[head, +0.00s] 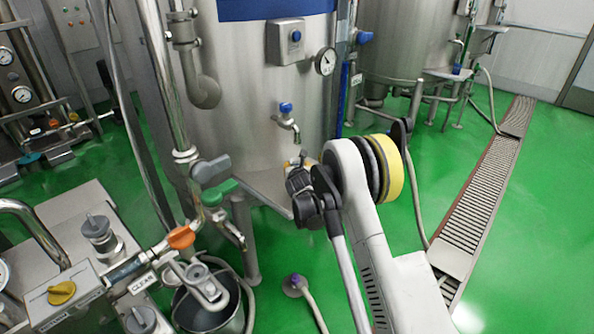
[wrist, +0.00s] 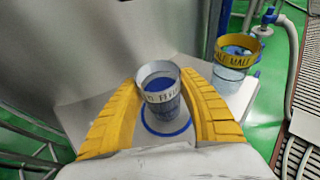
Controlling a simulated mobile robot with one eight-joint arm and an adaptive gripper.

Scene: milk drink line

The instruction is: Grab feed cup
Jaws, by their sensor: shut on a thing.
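In the wrist view, the feed cup (wrist: 158,95) is a clear cup with a pale label band around it and a blue inside. It appears upright, above or on a grey platform (wrist: 240,100) marked with a blue ring (wrist: 167,132). I cannot tell whether its base touches the platform. My gripper (wrist: 164,88) has its yellow ribbed fingers on both sides of the cup and is shut on it.
A second clear container with a yellow lettered rim (wrist: 237,50) stands to the right of the cup. A large steel tank (head: 245,110) with a tap (head: 287,120) stands close by. Pipes and valves crowd the left, with a bucket (head: 208,310) below. Green floor and a drain grate (head: 478,205) lie right.

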